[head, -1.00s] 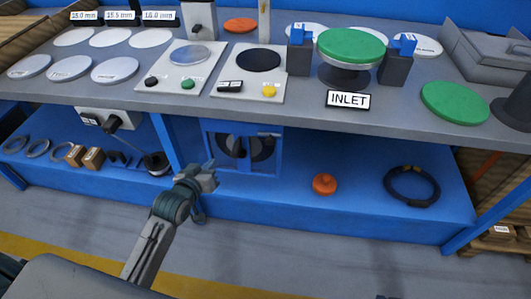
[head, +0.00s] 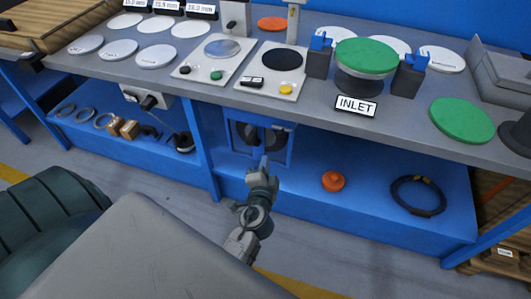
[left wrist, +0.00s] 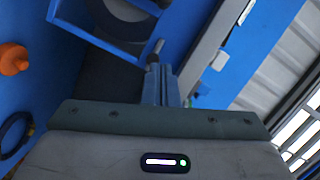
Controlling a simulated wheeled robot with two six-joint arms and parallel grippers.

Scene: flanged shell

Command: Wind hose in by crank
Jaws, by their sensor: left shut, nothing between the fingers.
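A dark reel (head: 247,134) sits in a blue frame (head: 228,152) under the bench, partly hidden by the frame and my gripper. My left gripper (head: 265,172) is shut and empty, just in front of the frame's lower part. In the left wrist view its fingers (left wrist: 160,86) point at the reel's dark side (left wrist: 108,70). A short grey rod (left wrist: 156,48), seemingly the crank handle, stands right by the fingertips; I cannot tell whether they touch. I cannot make out a hose clearly on the reel. My right gripper is not in view.
An orange knob-like piece (head: 333,181) and a black ring with a yellow band (head: 417,195) lie on the blue lower shelf. Bench edge (head: 330,124) overhangs the reel. A blue leg (head: 201,160) stands left of it. Several rings and small boxes lie further left.

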